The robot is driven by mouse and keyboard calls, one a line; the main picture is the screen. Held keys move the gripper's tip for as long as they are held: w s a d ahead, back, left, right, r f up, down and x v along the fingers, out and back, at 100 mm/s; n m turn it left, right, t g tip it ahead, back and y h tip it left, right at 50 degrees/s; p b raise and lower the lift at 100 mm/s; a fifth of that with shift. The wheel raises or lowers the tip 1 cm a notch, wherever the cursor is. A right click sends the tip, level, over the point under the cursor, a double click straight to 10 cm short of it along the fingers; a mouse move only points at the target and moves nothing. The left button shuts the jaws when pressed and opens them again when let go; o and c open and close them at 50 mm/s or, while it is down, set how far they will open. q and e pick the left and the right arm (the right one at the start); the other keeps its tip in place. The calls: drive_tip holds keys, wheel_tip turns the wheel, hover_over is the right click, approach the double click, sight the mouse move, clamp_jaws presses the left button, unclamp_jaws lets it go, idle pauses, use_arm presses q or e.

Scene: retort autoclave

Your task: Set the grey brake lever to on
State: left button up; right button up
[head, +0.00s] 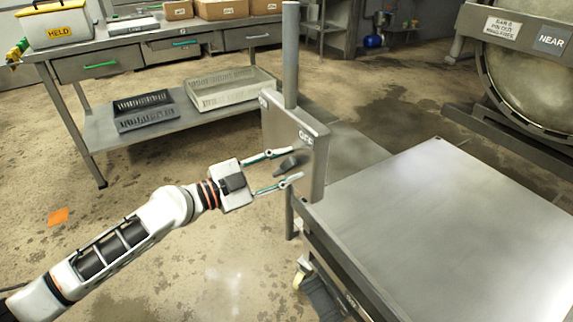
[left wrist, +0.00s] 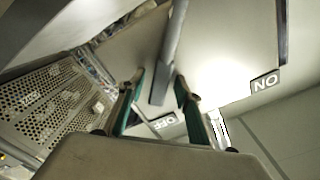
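In the left wrist view the lever (left wrist: 160,88) is a grey bar whose dark end lies close to the OFF label (left wrist: 165,122); the ON label (left wrist: 265,82) is farther right. My left gripper (head: 291,166) is open, with one finger on each side of the lever. The fingers (left wrist: 160,80) stand apart in the wrist view too; whether they touch the lever cannot be told. My right gripper is not in view.
A flat steel cart top (head: 455,225) lies right of the panel. A workbench (head: 150,45) with boxes and a lower shelf holding trays (head: 230,90) stands behind. A round vessel (head: 525,75) is at far right. The floor at lower left is mostly clear.

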use_arm(q)
clamp_jaws()
drive_tip(key=shift+w+a+n, duration=0.15)
drive_tip(key=shift+w+n, duration=0.05)
drive_tip(key=shift+n, duration=0.2)
drive_tip(key=shift+w+a+r+b, duration=0.1)
drive_tip(key=shift+w+b, duration=0.05)
drive_tip(key=shift+b, duration=0.2)
drive_tip(key=shift+w+a+r+n, duration=0.2)
drive_tip(key=shift+w+n, duration=0.1)
drive_tip(key=shift+n, duration=0.5)
drive_tip(key=shift+w+a+r+b, duration=0.15)
drive_tip(key=shift+r+b, duration=0.1)
drive_tip(key=shift+b, duration=0.1)
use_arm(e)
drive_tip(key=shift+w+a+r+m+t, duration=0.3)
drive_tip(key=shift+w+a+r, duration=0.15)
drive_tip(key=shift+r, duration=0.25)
